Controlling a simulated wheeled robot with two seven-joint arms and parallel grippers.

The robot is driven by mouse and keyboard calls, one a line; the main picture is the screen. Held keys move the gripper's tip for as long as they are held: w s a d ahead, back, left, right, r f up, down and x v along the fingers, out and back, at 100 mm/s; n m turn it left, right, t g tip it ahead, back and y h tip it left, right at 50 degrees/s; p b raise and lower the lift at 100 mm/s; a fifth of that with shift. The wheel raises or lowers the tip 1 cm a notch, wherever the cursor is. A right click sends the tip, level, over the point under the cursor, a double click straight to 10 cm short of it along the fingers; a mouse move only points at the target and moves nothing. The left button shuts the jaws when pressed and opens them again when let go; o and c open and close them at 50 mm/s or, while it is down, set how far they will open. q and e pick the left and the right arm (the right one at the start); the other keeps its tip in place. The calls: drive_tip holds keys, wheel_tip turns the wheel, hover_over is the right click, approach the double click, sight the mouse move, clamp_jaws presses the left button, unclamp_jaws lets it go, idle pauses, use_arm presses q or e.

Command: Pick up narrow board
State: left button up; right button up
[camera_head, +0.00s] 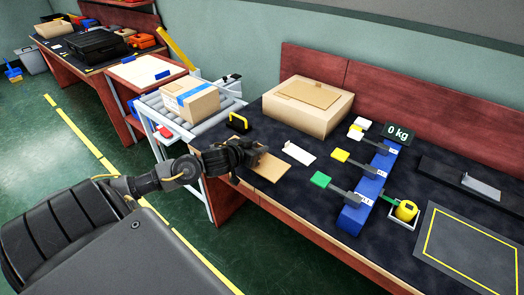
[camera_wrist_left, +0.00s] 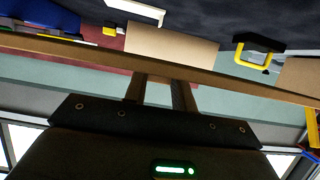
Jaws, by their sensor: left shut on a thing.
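The narrow board (camera_head: 270,168) is a flat tan piece at the near left edge of the dark-topped table. In the left wrist view the board (camera_wrist_left: 60,47) runs as a long thin brown strip across the whole picture. My left gripper (camera_head: 250,154) reaches in from the left and is shut on the board; it covers part of it. In the left wrist view my gripper's fingers (camera_wrist_left: 158,88) meet the strip near its middle. Whether the board is clear of the table top is hard to tell. My right gripper is not in view.
A large cardboard box (camera_head: 308,106), a white bracket (camera_head: 299,152) and a yellow-handled item (camera_head: 238,122) stand near the board. A blue rack (camera_head: 369,190) with coloured blocks is to the right. A smaller box (camera_head: 190,99) sits on the roller conveyor (camera_head: 151,107).

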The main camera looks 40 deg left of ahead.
use_arm(q)
drive_tip(key=s+d+r, duration=0.3)
drive_tip(key=s, duration=0.4)
drive_tip(key=shift+s+d, duration=0.2)
drive_tip(key=shift+d, duration=0.05)
